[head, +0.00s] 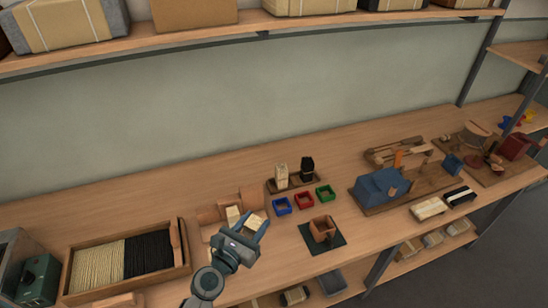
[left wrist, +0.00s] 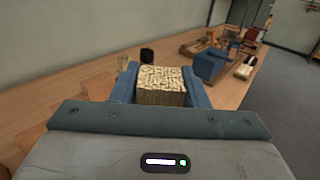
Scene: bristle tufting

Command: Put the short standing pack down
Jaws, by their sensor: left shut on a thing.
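My left gripper (head: 247,224) reaches over the table at the wooden fixture (head: 208,215). It is shut on a cream bristle pack (left wrist: 161,86), which sits between the blue fingers in the left wrist view with its speckled top facing the camera. In the head view the held pack (head: 251,222) is partly hidden by the gripper. I cannot tell whether its underside touches anything. Another cream block (head: 233,214) shows just left of it. My right gripper is in neither view.
A tray (head: 185,232) of cream and black bristles lies left. Small blue (head: 282,206), red (head: 305,201) and green (head: 325,192) bins stand right, before a wooden stand with cream (head: 281,176) and black (head: 307,168) packs. A brown block (head: 322,229) sits on a dark mat.

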